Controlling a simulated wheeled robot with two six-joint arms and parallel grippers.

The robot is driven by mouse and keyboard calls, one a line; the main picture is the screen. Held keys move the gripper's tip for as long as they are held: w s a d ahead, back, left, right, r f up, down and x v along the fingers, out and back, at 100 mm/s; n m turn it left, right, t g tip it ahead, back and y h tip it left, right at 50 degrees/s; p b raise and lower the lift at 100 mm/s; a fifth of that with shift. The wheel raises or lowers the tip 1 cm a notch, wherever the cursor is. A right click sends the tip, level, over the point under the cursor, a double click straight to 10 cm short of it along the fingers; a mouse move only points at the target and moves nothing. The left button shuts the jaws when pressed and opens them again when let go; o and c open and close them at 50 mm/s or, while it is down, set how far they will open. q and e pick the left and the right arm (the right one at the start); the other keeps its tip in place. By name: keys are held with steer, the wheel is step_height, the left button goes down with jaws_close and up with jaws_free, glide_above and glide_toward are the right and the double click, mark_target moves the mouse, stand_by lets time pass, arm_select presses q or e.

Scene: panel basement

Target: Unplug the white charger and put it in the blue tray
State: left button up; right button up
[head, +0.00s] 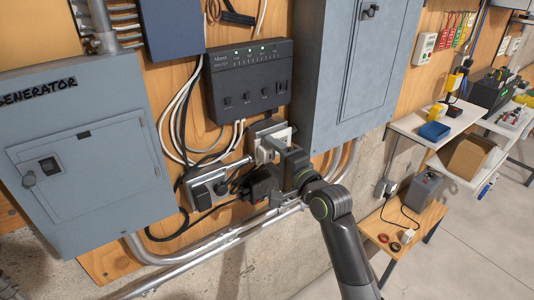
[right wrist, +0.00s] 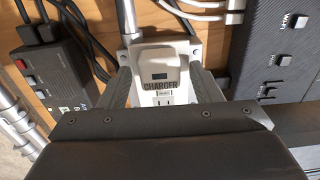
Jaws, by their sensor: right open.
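The white charger (right wrist: 160,62) sits plugged into the upper part of a white outlet plate (right wrist: 165,113) in the right wrist view, above a CHARGER label and a free socket. In the head view the charger (head: 263,152) is partly hidden by my right gripper (head: 272,150). That gripper is open, and in the right wrist view its fingers (right wrist: 163,78) stand on either side of the charger; I cannot tell whether they touch it. The blue tray (head: 434,131) lies on a white wall shelf at the right and looks empty. My left gripper is not in view.
A dark control box (head: 250,80) with cables hangs just above the outlet. Grey panels flank it: the generator panel (head: 85,150) at left and another (head: 350,70) at right. A black adapter (head: 262,183) sits below. A yellow object (head: 438,111) stands behind the tray.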

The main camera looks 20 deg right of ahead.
steer(key=shift+p, duration=0.4)
steer(key=shift+c, duration=0.5)
jaws_close()
steer(key=shift+s, duration=0.15)
steer(key=shift+p+v, duration=0.6)
steer(key=shift+v, duration=0.25)
steer(key=shift+p+v, duration=0.9)
steer(key=shift+v, duration=1.15)
